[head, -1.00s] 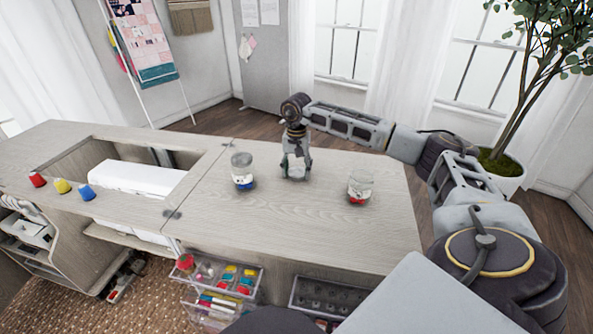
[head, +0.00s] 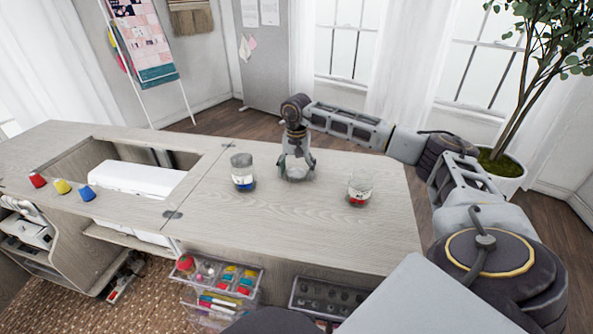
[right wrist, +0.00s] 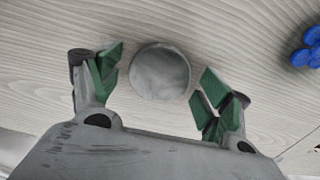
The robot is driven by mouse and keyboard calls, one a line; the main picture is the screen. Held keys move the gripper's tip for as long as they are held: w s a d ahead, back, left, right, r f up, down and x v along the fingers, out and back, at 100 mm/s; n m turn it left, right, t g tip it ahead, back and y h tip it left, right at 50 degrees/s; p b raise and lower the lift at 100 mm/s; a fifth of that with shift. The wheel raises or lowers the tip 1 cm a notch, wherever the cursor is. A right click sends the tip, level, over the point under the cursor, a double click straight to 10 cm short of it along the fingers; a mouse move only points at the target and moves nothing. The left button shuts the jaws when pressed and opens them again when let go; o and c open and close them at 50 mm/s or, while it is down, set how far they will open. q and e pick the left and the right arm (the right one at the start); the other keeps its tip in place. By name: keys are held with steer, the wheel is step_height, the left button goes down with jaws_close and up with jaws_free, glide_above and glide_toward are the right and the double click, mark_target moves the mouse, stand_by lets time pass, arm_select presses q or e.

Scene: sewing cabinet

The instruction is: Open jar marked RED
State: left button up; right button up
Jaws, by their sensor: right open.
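The jar with the red label (head: 359,188) stands upright on the right part of the cabinet top. Its upper part looks clear, without the grey top seen on the other jar. A jar with a blue label (head: 242,172) stands upright to the left. My right gripper (head: 296,173) is between the two jars, low over the top, pointing down with its fingers spread. A round grey disc, which looks like a lid (right wrist: 160,70), lies between the green-padded fingers and appears apart from both. My left gripper is out of view.
Red, yellow and blue spools (head: 62,186) stand at the left, by a white machine (head: 140,178) in the cabinet's recess. Open drawers (head: 222,288) with sewing supplies are below the front edge. The wooden top (head: 300,225) is clear in front of the jars.

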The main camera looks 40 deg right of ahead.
mark_target(297, 173)
steer(key=shift+r, duration=0.5)
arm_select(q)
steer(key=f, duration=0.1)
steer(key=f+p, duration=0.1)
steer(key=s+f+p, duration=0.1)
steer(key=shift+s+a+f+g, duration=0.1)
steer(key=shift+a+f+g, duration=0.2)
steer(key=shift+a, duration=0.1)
arm_select(e)
step_height(297, 173, up, 11)
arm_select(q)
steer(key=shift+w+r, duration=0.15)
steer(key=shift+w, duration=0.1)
arm_select(e)
steer(key=shift+r, duration=0.1)
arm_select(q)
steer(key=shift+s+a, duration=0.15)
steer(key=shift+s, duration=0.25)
